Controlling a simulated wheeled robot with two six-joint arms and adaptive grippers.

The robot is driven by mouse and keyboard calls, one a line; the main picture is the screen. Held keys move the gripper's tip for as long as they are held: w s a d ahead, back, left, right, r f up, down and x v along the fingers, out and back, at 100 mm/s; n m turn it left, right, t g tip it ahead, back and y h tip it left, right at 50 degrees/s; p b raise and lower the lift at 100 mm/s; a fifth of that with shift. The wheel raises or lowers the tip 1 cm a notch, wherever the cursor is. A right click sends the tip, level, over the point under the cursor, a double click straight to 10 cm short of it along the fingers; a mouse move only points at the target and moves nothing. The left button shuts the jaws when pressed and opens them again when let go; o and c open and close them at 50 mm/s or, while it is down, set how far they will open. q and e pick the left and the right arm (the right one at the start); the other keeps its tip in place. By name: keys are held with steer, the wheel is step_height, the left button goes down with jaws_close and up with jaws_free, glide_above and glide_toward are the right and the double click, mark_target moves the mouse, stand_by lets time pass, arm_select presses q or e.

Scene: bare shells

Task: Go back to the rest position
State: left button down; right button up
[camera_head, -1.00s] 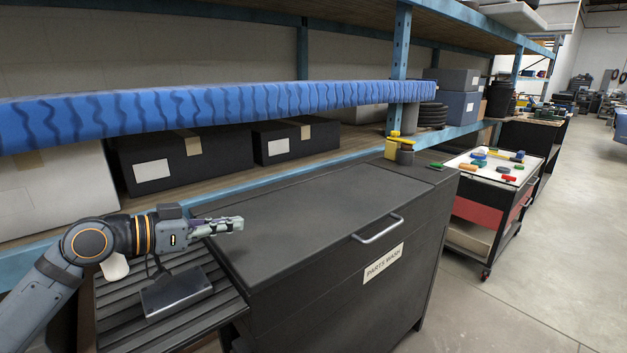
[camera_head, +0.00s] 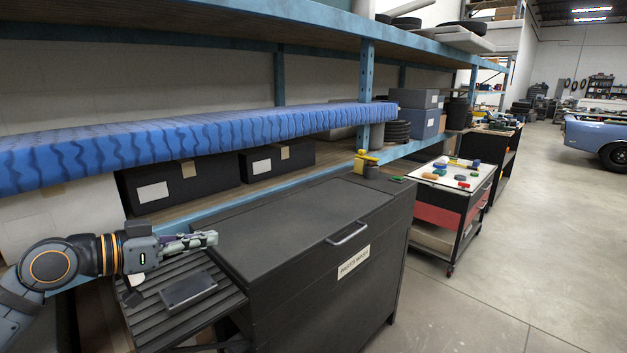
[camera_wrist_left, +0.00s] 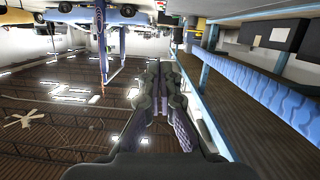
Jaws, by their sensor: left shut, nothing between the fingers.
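My left gripper (camera_head: 205,240) reaches in from the left in the head view, over the slatted shelf beside the parts washer. Its fingers are together with nothing between them. In the left wrist view the closed fingers (camera_wrist_left: 160,88) point up the picture, which looks upside down, with the ceiling lights below. My right gripper is not in view.
The dark parts washer (camera_head: 300,230) with its lid shut stands just right of the gripper. A small dark box (camera_head: 188,290) lies on the slatted shelf (camera_head: 215,305). A rack with a long blue padded beam (camera_head: 200,140) runs behind. A tool cart (camera_head: 455,200) and open floor (camera_head: 510,270) lie right.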

arm_select(q)
steer(key=s+d+f+n+g+y, duration=0.1)
steer(key=s+d+f+g+y, duration=0.3)
steer(key=f, duration=1)
steer(key=s+a+f+n+t+y, duration=0.15)
steer(key=s+f, duration=0.45)
steer(key=f, duration=0.7)
steer(key=s+a+f+n+g+y, duration=0.2)
steer(key=s+a+f+y, duration=0.1)
steer(key=s+f, duration=0.35)
steer(key=s+a+f+n+g+y, duration=0.3)
steer(key=s+f+y, duration=0.15)
steer(key=s, duration=0.35)
step_height(320, 180, down, 19)
steer(key=a+h+p, duration=0.1)
steer(key=a+p, duration=0.1)
steer(key=p, duration=0.2)
steer(key=s+f+g+p, duration=0.1)
steer(key=s+f, duration=0.6)
steer(key=s, duration=0.3)
steer(key=s+a+f+g+p, duration=0.1)
steer(key=s+f+p, duration=0.1)
steer(key=s+f, duration=0.6)
steer(key=s, duration=0.2)
steer(key=shift+s+f, duration=0.3)
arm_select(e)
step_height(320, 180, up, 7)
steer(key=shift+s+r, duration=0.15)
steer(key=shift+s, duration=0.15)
